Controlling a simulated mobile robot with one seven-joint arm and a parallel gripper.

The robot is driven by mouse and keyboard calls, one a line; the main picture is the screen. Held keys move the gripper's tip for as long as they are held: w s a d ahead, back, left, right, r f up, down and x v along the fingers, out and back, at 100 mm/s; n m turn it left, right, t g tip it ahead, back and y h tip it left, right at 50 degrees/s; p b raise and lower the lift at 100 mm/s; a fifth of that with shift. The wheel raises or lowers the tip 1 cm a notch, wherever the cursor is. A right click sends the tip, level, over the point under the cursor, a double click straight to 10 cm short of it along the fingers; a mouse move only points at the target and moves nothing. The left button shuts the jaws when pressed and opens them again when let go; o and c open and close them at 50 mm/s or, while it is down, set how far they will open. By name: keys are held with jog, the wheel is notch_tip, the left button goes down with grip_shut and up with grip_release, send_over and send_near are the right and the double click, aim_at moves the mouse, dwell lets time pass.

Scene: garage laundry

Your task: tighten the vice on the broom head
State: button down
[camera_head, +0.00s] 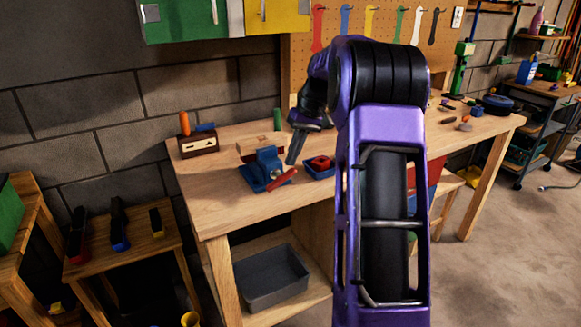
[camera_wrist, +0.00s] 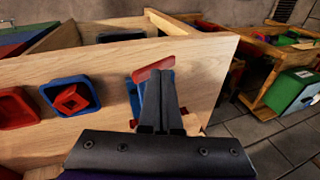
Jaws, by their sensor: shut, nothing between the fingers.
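The blue vice (camera_head: 262,168) stands on the wooden workbench (camera_head: 212,205), near its front edge. Its red handle (camera_head: 282,180) sticks out on the front right side, tilted. A light brown wooden block (camera_head: 259,145), perhaps the broom head, shows behind the vice; I cannot tell how it sits in the jaws. My gripper (camera_head: 292,158) is shut and empty, fingers pointing down, just right of the vice in the head view. In the wrist view my shut fingers (camera_wrist: 160,82) cover most of the vice, and the red handle (camera_wrist: 153,68) shows by their tips. Contact is unclear.
A blue tray (camera_head: 319,172) with a red thing in it sits right of the vice. A wooden box (camera_head: 198,145) with an orange-handled tool stands at the back left. A green cylinder (camera_head: 277,118) stands behind. The bench's left front is clear. A grey bin (camera_head: 270,280) is below.

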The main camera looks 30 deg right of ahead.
jog(key=s+a+r+n+t+h, duration=0.15)
jog(key=a+r+h, duration=0.3)
jog(key=r, duration=0.45)
jog(key=b, duration=0.3)
send_near(289, 173)
jog(key=shift+m+t+h, duration=0.25)
jog(key=shift+t, duration=0.1)
jog(key=x, duration=0.3)
jog(key=a+x, duration=0.1)
jog(key=x, duration=0.1)
jog(key=shift+s+f, duration=0.1)
jog(key=shift+f, duration=0.15)
jog(key=shift+d+f, duration=0.25)
jog(key=shift+f, duration=0.15)
jog(key=shift+d+p, duration=0.15)
jog(key=shift+p, duration=0.15)
jog(key=shift+d+y+p, duration=0.3)
jog(key=shift+y+p, duration=0.35)
jog(key=shift+y, duration=0.15)
